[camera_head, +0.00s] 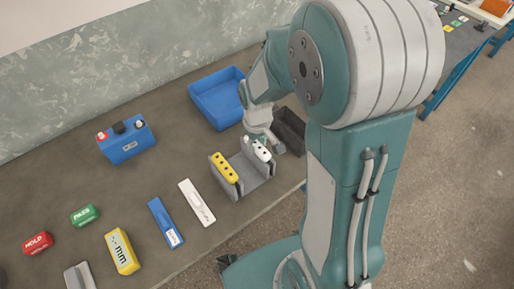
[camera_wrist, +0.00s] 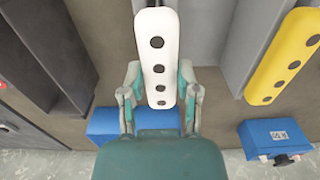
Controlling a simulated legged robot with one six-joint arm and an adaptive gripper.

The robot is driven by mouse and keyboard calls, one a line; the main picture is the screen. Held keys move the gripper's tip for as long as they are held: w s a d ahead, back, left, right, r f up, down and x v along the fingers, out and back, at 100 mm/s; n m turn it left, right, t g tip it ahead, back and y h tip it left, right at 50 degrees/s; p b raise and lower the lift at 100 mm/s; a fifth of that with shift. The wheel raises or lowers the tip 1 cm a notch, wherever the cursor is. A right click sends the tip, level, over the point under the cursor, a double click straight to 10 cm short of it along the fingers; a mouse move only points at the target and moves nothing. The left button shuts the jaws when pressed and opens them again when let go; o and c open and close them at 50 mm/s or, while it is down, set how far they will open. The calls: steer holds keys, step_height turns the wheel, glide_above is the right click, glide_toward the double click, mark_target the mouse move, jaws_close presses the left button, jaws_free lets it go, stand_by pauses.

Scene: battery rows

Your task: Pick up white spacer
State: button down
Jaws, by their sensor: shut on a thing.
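The white spacer (camera_wrist: 157,28) is a long white block with a row of dark holes. In the wrist view it lies between the two fingers of my gripper (camera_wrist: 159,82), which is shut on it. In the head view the white spacer (camera_head: 262,150) shows at the right side of the grey holder (camera_head: 250,185), just below my gripper (camera_head: 266,139). I cannot tell whether it still touches the holder. My wrist hides part of that area.
A yellow spacer (camera_head: 224,167) stands in the holder's left side. A dark bin (camera_head: 290,127) is close to my gripper's right, and a blue bin (camera_head: 218,100) is behind. A blue battery (camera_head: 126,140), a white strip (camera_head: 197,203) and a blue strip (camera_head: 165,222) lie left.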

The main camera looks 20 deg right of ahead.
steer(key=shift+r, duration=0.1)
step_height(320, 180, up, 17)
steer(key=shift+r, duration=0.15)
stand_by(1.8)
